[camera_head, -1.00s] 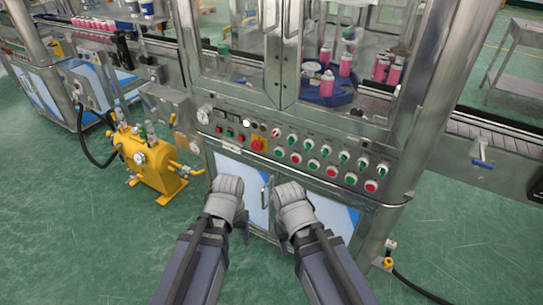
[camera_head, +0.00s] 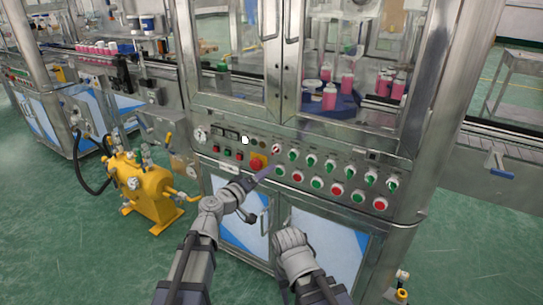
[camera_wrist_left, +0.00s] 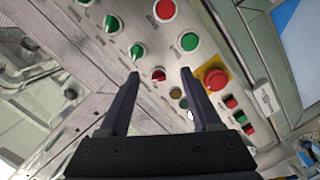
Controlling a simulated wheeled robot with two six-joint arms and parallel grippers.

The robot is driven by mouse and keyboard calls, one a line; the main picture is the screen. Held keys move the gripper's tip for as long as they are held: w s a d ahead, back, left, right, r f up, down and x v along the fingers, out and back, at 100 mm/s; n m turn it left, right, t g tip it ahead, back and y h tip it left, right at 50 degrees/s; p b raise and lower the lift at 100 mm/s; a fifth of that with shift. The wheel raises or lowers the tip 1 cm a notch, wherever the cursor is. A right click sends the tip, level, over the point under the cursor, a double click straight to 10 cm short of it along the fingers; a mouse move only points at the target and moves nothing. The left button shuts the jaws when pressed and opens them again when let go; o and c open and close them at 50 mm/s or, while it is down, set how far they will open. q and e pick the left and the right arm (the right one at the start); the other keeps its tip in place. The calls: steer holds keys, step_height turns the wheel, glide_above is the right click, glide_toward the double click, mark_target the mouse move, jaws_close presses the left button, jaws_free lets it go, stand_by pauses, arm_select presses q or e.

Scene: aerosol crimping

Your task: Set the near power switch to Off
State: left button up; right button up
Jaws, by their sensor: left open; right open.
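A small red rotary switch (camera_head: 276,149), likely the power switch, sits at the left end of the upper knob row on the near machine's control panel. In the left wrist view it shows as a red knob (camera_wrist_left: 158,75) between the fingertips in the picture. My left gripper (camera_head: 270,171) is open and empty in front of the panel, just below that switch. Whether it touches the knob I cannot tell. My right gripper (camera_head: 291,242) is lower, in front of the cabinet doors, open; its fingertips are hidden.
A red emergency button on a yellow plate (camera_head: 258,162) is close beside the left gripper; it also shows in the wrist view (camera_wrist_left: 215,79). Green rotary knobs (camera_head: 311,160) and round buttons (camera_head: 316,183) continue rightward. A yellow pump (camera_head: 147,190) stands at left.

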mark_target(273, 153)
arm_select(q)
steer(key=shift+w+d+r+n+t+y, duration=0.15)
steer(key=shift+w+d+r+n+t, duration=0.2)
steer(key=shift+w, duration=1.1)
steer(key=shift+w+d+r+n+t+y, duration=0.1)
steer(key=shift+w+d+r+n+t, duration=0.3)
steer(key=shift+w, duration=1)
steer(key=shift+w+d+r+n+t+y, duration=0.2)
steer(key=shift+w+d, duration=0.3)
steer(key=shift+w, duration=0.95)
jaws_close()
